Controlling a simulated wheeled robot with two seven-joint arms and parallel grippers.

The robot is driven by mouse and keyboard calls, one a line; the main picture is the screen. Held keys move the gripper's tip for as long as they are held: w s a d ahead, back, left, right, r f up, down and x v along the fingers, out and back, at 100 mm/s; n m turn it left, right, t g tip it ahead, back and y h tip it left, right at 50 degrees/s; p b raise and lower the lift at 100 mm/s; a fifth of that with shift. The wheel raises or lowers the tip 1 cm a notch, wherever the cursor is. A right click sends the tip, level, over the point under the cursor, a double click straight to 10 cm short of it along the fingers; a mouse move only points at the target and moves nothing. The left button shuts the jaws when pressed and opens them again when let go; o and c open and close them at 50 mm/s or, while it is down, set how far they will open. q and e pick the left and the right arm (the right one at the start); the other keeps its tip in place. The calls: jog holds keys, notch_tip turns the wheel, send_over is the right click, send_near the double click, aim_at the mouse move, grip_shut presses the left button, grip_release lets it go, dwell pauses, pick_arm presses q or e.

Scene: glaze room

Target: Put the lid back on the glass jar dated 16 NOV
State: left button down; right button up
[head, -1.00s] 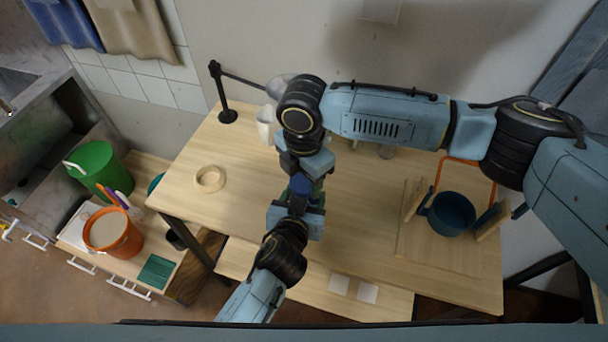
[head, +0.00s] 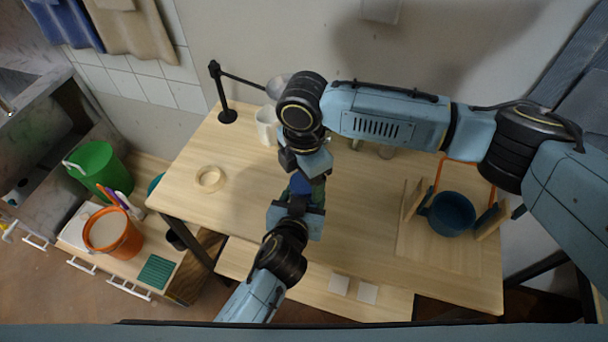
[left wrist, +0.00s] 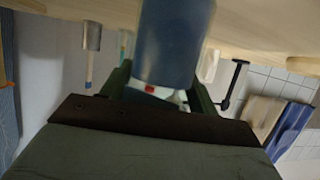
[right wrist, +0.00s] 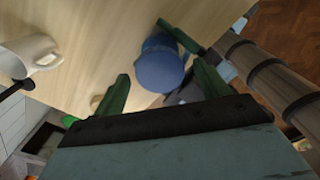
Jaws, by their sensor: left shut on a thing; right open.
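A blue cylinder, which looks like a jar of blue glaze (head: 300,184), is held above the table. My left gripper (head: 297,200) is shut on it; it fills the middle of the left wrist view (left wrist: 172,45). In the right wrist view its round blue top (right wrist: 158,70) faces me. My right gripper (right wrist: 162,88) is open, its green fingers apart with the blue thing beyond and between them. I cannot tell whether they touch it. No date is readable, and I cannot identify a separate lid.
A pale ring (head: 209,179) lies on the table's left part. A white mug (head: 266,124) stands at the back by a black stand (head: 228,115). A dark blue pot (head: 450,213) sits at the right between wooden pieces. The table's middle left is clear.

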notch_tip(320, 180, up, 4)
jog(key=shift+r, duration=0.1)
jog(key=shift+c, duration=0.3)
jog(key=shift+r+n, duration=1.65)
jog(key=shift+n, duration=0.05)
jog(key=shift+f, duration=0.1)
jog(key=shift+f, duration=3.9)
jog(key=shift+c, duration=0.4)
